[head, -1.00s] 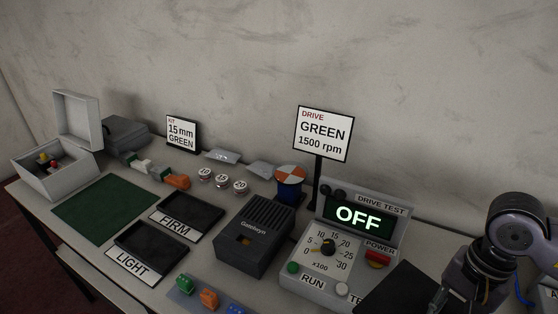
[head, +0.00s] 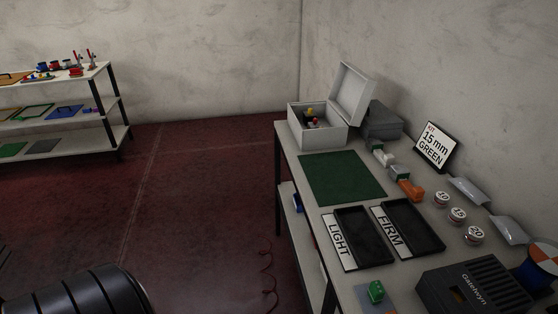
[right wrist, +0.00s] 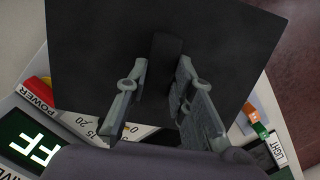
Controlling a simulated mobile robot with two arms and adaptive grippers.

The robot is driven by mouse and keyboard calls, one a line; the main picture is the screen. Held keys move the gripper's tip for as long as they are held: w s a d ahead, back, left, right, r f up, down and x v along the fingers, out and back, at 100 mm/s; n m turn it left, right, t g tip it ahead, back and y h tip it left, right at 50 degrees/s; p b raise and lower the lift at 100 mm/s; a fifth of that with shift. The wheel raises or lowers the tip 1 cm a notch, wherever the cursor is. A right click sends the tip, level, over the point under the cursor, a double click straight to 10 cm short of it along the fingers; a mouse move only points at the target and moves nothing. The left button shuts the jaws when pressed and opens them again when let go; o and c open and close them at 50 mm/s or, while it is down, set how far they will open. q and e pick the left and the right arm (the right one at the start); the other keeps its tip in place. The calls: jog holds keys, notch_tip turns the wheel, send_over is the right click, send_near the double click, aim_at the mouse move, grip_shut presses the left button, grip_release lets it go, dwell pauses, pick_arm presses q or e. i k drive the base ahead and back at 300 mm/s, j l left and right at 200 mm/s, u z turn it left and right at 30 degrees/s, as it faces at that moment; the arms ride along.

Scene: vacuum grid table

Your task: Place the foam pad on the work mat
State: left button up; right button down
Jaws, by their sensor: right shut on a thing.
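The foam pad (right wrist: 225,45) is a flat dark square with a raised block at its middle. In the right wrist view my right gripper (right wrist: 158,88) is shut on that block and holds the pad over the drive test panel. The green work mat (head: 343,178) lies flat and bare on the table in the head view, in front of the white open box. The pad and my right gripper are out of the head view. My left gripper is in neither current view.
The white box (head: 312,138) stands behind the mat. The LIGHT tray (head: 368,238) and FIRM tray (head: 418,228) lie in front of it. Orange and green blocks (head: 410,190) sit to its right. The drive test panel (right wrist: 30,145) shows under the pad.

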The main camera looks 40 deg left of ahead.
aim_at(339, 173)
jog(key=i+j+u, duration=0.5)
jog(key=j, duration=0.25)
jog(key=i+j+u, duration=0.5)
jog(key=j, duration=0.15)
jog(key=i+j, duration=0.3)
